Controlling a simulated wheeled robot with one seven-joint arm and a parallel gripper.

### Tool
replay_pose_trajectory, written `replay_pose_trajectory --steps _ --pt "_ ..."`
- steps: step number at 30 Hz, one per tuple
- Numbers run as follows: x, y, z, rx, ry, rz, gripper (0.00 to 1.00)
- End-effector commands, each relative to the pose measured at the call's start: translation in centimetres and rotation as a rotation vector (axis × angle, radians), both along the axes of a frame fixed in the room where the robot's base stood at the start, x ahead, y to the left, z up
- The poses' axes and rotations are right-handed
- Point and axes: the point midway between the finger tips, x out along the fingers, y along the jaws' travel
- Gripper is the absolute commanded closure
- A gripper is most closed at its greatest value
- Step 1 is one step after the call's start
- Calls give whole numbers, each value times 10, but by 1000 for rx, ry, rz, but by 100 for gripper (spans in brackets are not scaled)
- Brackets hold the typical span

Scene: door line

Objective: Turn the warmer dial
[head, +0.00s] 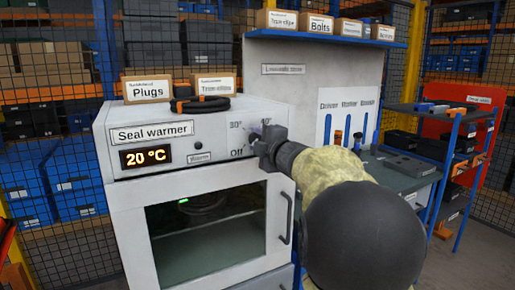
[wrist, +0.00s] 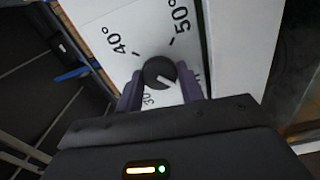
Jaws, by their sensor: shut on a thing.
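The seal warmer (head: 130,190) is a white cabinet with a glass door. Its orange display (head: 145,156) reads 20 °C. In the head view my gripper (head: 263,140) is at the right of its front panel and hides the dial. In the wrist view the dark round dial (wrist: 160,71) sits between my two fingers (wrist: 160,85), which are shut on its sides. The white line on the dial points to the lower right, away from the 40° and 50° marks. The 30° mark is partly hidden, and Off shows only in the head view.
Boxes labelled Plugs (head: 148,90) and Trim clips (head: 213,86) and a black coil (head: 200,104) lie on top of the warmer. A workbench (head: 400,172) and blue shelf rack (head: 455,112) stand to the right.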

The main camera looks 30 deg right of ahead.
Motion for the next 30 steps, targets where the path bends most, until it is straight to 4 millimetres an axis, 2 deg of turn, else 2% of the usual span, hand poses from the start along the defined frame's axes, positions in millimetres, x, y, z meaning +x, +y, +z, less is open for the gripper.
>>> replay_pose_trajectory --steps 1,9,21,22,25,30 --pt "0 -1 -7 -22 8 -2 85" --pt "0 -1 -5 -102 5 -2 85" --pt "0 -1 -5 -111 5 -2 85" --pt "0 -1 -5 -111 5 -2 60" --pt "0 -1 -4 -111 3 -1 41" --pt "0 0 -2 -110 0 -1 41"
